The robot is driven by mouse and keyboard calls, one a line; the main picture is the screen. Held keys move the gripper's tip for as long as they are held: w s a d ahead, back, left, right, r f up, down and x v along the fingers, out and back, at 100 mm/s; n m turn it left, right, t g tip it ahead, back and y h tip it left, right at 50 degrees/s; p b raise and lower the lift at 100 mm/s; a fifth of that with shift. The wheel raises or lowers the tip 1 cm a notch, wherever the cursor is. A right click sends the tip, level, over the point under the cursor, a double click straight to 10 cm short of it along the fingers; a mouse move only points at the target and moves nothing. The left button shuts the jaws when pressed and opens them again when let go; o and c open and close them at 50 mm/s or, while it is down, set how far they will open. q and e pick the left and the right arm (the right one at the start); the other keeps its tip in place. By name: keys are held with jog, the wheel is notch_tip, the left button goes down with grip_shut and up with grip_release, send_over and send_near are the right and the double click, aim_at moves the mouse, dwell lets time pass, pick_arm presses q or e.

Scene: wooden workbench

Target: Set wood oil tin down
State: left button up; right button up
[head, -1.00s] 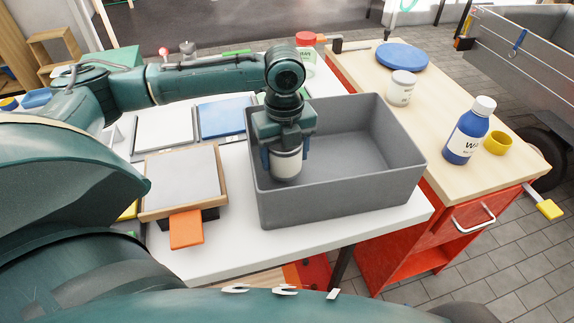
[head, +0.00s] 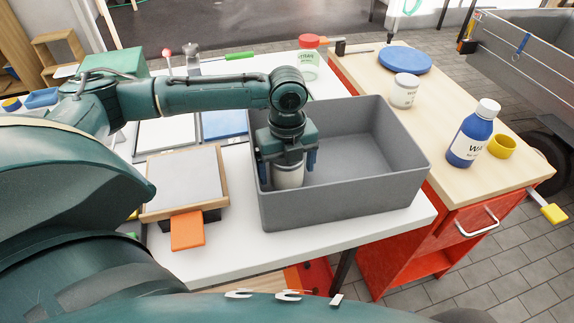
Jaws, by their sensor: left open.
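A pale tin (head: 288,177), which I take to be the wood oil tin, stands upright inside the grey crate (head: 345,205), near its left wall. Its lower part is hidden behind the crate's front wall. My left gripper (head: 289,166) points down over the tin, with its fingers open on either side of it. The top of the tin is hidden under the gripper. My right gripper is not in view.
The rest of the crate is empty. A wood-framed tray (head: 184,180) with an orange block (head: 187,231) is left of it. On the wooden bench to the right are a white jar (head: 404,91), a blue bottle (head: 472,135), a yellow cup (head: 502,146) and a blue disc (head: 404,61).

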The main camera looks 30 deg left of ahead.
pick_arm(q)
jog(key=shift+r, duration=0.1)
notch_tip(320, 180, up, 12)
jog(key=shift+r+p, duration=0.1)
jog(key=shift+p, duration=0.9)
